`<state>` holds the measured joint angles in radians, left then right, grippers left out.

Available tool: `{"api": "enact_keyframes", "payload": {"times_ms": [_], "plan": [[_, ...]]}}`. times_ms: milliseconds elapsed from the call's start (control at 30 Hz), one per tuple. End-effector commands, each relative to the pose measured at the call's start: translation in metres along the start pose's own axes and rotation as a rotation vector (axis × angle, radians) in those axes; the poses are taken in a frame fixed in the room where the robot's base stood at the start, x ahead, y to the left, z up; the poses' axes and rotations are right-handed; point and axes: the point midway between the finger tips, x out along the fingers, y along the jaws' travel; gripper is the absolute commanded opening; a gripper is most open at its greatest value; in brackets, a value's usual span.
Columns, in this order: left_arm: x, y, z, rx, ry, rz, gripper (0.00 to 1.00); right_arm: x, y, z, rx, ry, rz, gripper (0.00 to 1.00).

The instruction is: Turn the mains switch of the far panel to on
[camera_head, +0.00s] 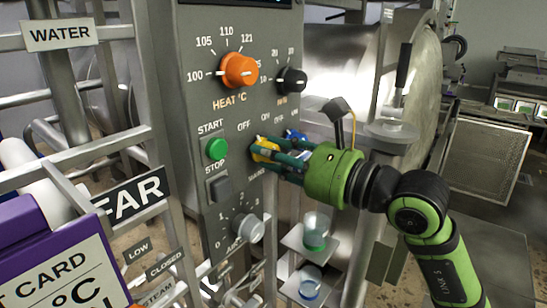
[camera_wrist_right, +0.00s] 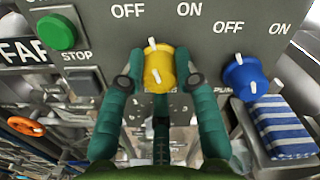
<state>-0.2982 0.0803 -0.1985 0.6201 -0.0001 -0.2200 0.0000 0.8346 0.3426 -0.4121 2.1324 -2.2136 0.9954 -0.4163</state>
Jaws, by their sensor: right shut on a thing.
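The grey far panel (camera_head: 205,95) stands in the middle of the head view, with a FAR sign (camera_head: 135,195) at its lower left. A yellow knob (camera_head: 264,148) sits on it below OFF and ON marks. In the right wrist view the yellow knob (camera_wrist_right: 158,72) has a white pointer that points up and slightly left, between OFF and ON. My right gripper (camera_head: 275,155) is shut on the yellow knob, with a teal finger on each side of it in the wrist view (camera_wrist_right: 158,85). The label under the knob is mostly hidden. My left gripper is not in view.
A blue knob (camera_wrist_right: 243,76) with OFF and ON marks is close to the right of the right gripper. A green START button (camera_head: 216,149) and a dark STOP button (camera_head: 221,188) are to the left. A blue-striped cloth (camera_wrist_right: 284,128) lies below the blue knob.

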Motion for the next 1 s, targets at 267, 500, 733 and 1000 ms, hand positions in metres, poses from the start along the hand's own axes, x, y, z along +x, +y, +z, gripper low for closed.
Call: {"api": "enact_keyframes", "payload": {"times_ms": [267,500,733,1000], "plan": [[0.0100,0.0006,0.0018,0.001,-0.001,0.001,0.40,0.0012,0.0042,-0.0061,0.268,0.013,0.006,0.00],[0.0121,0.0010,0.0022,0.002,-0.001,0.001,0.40,0.0015,0.0054,-0.0058,0.488,0.015,0.007,0.00],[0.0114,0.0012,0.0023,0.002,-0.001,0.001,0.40,0.0017,0.0064,-0.0055,0.659,0.017,0.008,0.00],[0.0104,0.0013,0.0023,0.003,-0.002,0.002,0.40,0.0019,0.0077,-0.0052,0.781,0.018,0.009,0.00]]}}
